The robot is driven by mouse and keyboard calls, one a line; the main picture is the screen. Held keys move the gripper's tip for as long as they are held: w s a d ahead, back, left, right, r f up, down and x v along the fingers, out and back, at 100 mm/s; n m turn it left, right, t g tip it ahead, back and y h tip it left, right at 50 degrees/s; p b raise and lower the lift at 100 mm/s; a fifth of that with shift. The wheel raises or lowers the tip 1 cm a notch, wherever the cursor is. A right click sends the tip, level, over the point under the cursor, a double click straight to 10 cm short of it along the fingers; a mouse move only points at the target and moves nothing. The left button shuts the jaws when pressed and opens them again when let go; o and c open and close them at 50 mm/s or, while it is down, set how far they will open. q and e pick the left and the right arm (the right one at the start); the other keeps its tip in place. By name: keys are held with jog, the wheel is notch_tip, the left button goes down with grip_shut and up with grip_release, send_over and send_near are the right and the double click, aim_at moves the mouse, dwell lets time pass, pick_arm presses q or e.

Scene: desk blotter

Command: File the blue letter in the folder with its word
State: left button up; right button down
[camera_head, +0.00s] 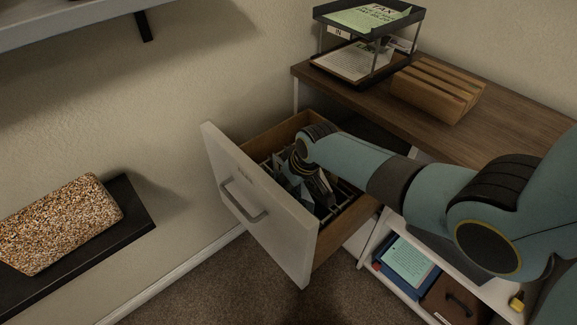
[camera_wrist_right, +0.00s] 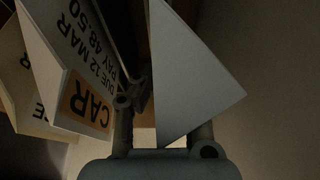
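My right gripper (camera_head: 315,190) reaches down into the open drawer (camera_head: 262,205), among upright dividers or folders. In the right wrist view its finger bases (camera_wrist_right: 165,135) stand apart, but the tips are hidden behind a plain grey-white sheet (camera_wrist_right: 190,75). I cannot tell if they grip that sheet or what it is. Left of it stands a tilted white sheet (camera_wrist_right: 85,65) reading "DUE 12 MAR PAY 48.50", with an orange label "CAR" (camera_wrist_right: 90,102). A pale blue-green printed sheet (camera_head: 410,262) lies on the low shelf. I cannot tell which sheet is the blue letter. My left gripper is out of view.
A two-tier tray (camera_head: 368,45) on the desk (camera_head: 390,105) holds a green "TAX" sheet (camera_head: 365,17) above a pale printed one (camera_head: 350,60). A slotted wooden block (camera_head: 437,88) stands beside it. The drawer's white front (camera_head: 262,190) juts out over the carpet.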

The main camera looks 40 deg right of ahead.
jog(key=shift+f, duration=0.45)
jog(key=c, duration=1.4)
grip_release()
jog(key=v, duration=1.2)
